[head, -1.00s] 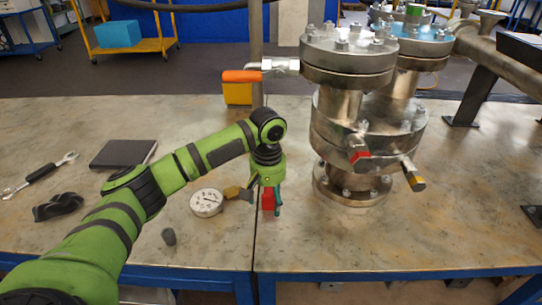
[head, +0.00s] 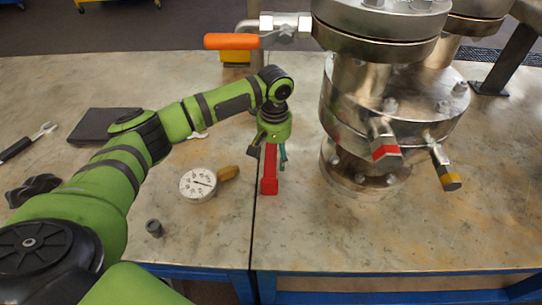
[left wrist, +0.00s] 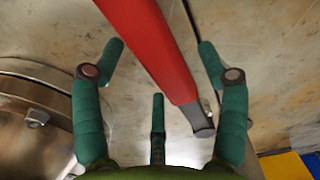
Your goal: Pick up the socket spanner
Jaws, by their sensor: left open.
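A red-handled tool (head: 269,178) lies on the bench just below my left gripper (head: 273,150). It also shows in the left wrist view (left wrist: 155,45), running diagonally between the fingers to a dark grey metal end. I take it for the socket spanner, but its head is too unclear to be sure. In the left wrist view my left gripper (left wrist: 160,60) has its green fingers spread, with the red handle in the gap. I see no grip on it. A spanner-like tool (head: 28,142) with dark handle and silver end lies far left. My right gripper does not show.
A steel flanged vessel (head: 345,110) with an orange-handled valve (head: 232,41) stands right of the gripper. A round gauge (head: 197,185), a small dark cylinder (head: 154,228) and a dark flat box (head: 104,124) lie left. The bench front right is clear.

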